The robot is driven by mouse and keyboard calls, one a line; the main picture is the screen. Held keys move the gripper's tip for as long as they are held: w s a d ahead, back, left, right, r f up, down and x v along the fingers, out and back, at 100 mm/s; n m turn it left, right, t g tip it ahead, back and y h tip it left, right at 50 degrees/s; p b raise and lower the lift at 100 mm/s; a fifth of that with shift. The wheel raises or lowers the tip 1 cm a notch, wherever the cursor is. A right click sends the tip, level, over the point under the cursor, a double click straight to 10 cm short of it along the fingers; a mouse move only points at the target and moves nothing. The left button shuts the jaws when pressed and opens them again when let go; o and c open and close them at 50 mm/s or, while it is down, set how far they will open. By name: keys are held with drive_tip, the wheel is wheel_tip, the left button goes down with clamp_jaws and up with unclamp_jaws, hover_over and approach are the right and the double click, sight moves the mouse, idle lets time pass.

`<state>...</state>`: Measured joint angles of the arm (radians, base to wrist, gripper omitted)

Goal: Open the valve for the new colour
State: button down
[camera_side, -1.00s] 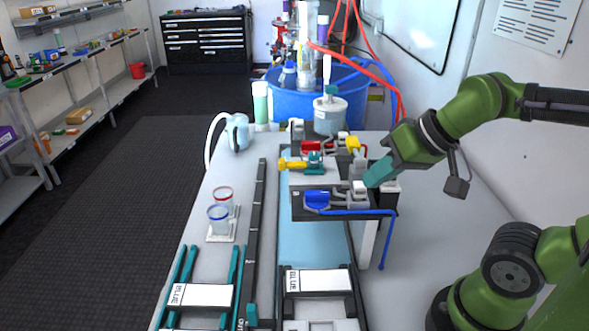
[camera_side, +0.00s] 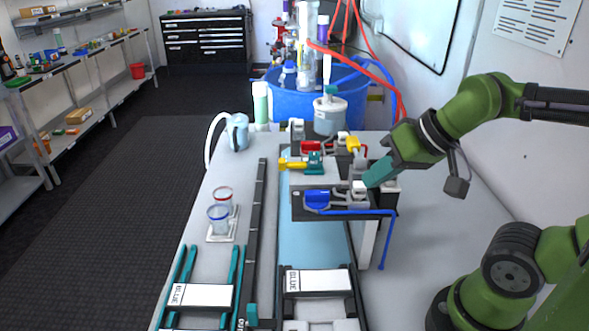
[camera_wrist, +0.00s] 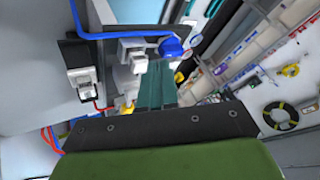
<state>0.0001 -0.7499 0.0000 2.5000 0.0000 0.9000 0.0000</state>
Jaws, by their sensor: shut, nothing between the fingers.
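My gripper (camera_side: 376,173) has teal fingers, shut and empty, angled down to the left. Its tips are at or just above the white valve piece (camera_side: 359,188) beside the blue pump (camera_side: 317,199); I cannot tell if they touch. In the wrist view the teal fingers (camera_wrist: 155,86) point toward the blue pump (camera_wrist: 171,47) and its white valve (camera_wrist: 131,50). A blue tube (camera_side: 386,240) runs from this unit. Behind it are a red pump (camera_side: 311,147) with red tubing and a yellow part (camera_side: 353,144). The valve's setting is too small to tell.
A yellow-and-teal part (camera_side: 303,164) lies across the middle of the rig. Two cups (camera_side: 219,218) stand at left, near a pale blue jug (camera_side: 237,131). White labelled cards (camera_side: 317,281) lie on front rails. A large blue tub (camera_side: 290,98) stands behind. The bench right of the rig is clear.

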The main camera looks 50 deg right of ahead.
drive_tip(key=c, duration=1.8)
unclamp_jaws()
drive_tip(key=shift+o, duration=1.2)
drive_tip(key=shift+f, duration=0.15)
drive_tip(key=shift+o, duration=1.1)
drive_tip(key=shift+w+a+f+g, duration=0.2)
drive_tip(key=shift+w+g, duration=0.1)
drive_tip(key=shift+o, duration=1.4)
drive_tip(key=w, duration=0.1)
drive_tip(key=w+r+n+g, duration=0.1)
drive_tip(key=w+r+n, duration=0.1)
drive_tip(key=w, duration=0.1)
drive_tip(key=shift+a+r, duration=0.1)
drive_tip(key=shift+a, duration=0.3)
wheel_tip(320, 180, up, 8)
drive_tip(key=n+g+h, duration=0.2)
drive_tip(key=n+g, duration=0.4)
drive_tip(key=n, duration=0.5)
hover_over(317, 192)
wheel_tip(317, 192, down, 16)
